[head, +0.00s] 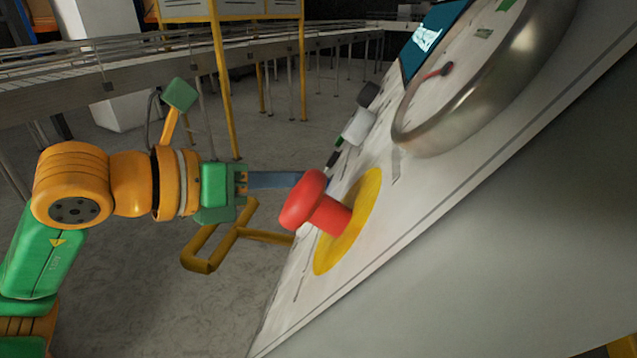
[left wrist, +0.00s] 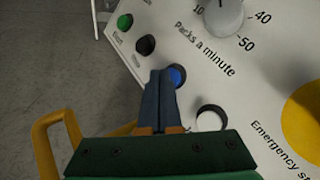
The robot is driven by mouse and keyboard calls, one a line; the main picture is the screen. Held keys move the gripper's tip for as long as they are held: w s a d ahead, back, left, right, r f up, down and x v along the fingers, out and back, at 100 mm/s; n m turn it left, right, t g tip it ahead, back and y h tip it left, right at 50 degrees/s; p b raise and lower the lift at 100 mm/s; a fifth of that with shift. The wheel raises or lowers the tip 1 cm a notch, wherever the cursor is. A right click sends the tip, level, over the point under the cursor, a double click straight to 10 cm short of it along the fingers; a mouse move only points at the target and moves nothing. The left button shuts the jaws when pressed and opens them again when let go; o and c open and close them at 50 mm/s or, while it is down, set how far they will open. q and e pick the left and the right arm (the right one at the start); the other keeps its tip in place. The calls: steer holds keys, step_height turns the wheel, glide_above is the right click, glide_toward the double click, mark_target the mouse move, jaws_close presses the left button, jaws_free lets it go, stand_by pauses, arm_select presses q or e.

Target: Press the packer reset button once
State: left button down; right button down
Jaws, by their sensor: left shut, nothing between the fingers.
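A sloped white control panel (head: 440,180) fills the right of the head view. In the left wrist view a blue button (left wrist: 177,76) sits at the fingertips of my left gripper (left wrist: 163,74), partly covered by them. I cannot tell whether they touch it. A white button (left wrist: 211,119), a black button (left wrist: 146,44) and a green button (left wrist: 125,21) are nearby. No label reading reset is legible. My left gripper is shut and empty. In the head view its fingers (head: 275,180) point at the panel, with their tips hidden behind the red emergency stop (head: 318,203). My right gripper is not in view.
The large red mushroom button stands out from its yellow disc (head: 350,222), close to my left fingers. A round metal-rimmed gauge (head: 480,75) and a screen (head: 430,38) are higher up. A conveyor (head: 100,75) runs behind. A grey knob (left wrist: 224,15) is beside the buttons.

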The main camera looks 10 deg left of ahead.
arm_select(q)
steer(key=shift+d+f, duration=0.15)
steer(key=shift+d, duration=0.05)
steer(key=shift+a, duration=0.15)
stand_by(0.4)
steer(key=shift+a+r, duration=0.45)
steer(key=shift+a, duration=0.1)
steer(key=a, duration=0.1)
steer(key=a+r+p, duration=0.1)
steer(key=a, duration=0.1)
steer(key=a+r, duration=0.1)
steer(key=shift+w+a+r, duration=0.15)
steer(key=shift+w+r, duration=0.05)
steer(key=shift+r, duration=0.05)
stand_by(0.5)
